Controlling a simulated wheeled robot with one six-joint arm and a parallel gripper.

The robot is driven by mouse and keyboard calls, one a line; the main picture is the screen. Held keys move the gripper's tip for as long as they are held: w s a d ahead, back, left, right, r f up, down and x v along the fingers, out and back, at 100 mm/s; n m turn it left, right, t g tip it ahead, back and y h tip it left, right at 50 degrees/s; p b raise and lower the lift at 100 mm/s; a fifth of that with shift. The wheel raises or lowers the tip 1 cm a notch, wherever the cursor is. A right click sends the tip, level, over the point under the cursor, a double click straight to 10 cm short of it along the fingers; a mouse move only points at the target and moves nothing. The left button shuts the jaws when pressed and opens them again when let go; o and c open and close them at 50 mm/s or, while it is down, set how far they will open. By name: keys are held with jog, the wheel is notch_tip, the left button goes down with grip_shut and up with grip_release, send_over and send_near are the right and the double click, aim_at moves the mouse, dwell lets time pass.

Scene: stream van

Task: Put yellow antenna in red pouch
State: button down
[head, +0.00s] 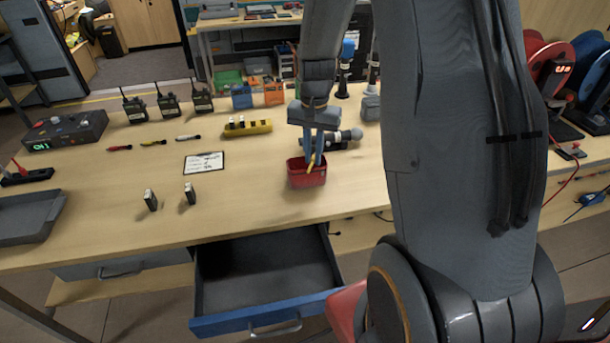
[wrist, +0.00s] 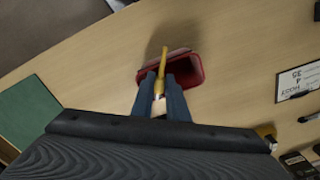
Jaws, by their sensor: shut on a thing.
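The yellow antenna (wrist: 164,62) is held between the fingers of my gripper (wrist: 162,98), which is shut on it. In the wrist view its free end points away from the fingers, over the red pouch (wrist: 196,69). In the head view the red pouch (head: 306,175) stands open on the table, and my gripper (head: 317,158) is right above it. There the yellow antenna (head: 310,165) hangs tilted at the pouch's opening. I cannot tell whether its tip is below the rim.
A yellow block with holes (head: 247,127) and a dark cylindrical device (head: 338,139) are near the pouch. An open drawer (head: 265,274) juts out in front.

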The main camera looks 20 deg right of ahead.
jog(key=c, duration=1.6)
grip_release()
jog(key=shift+c, duration=0.2)
jog(key=shift+r+b, duration=0.85)
jog(key=shift+r, duration=3.05)
jog(key=s+a+f+n, duration=0.1)
jog(key=s+a+n, duration=0.3)
jog(key=s, duration=0.4)
jog(key=s+a+f+n+t, duration=0.1)
jog(key=s+a+n, duration=0.3)
jog(key=s+a, duration=0.2)
jog(key=shift+s+a, duration=0.35)
jog(key=shift+s, duration=0.6)
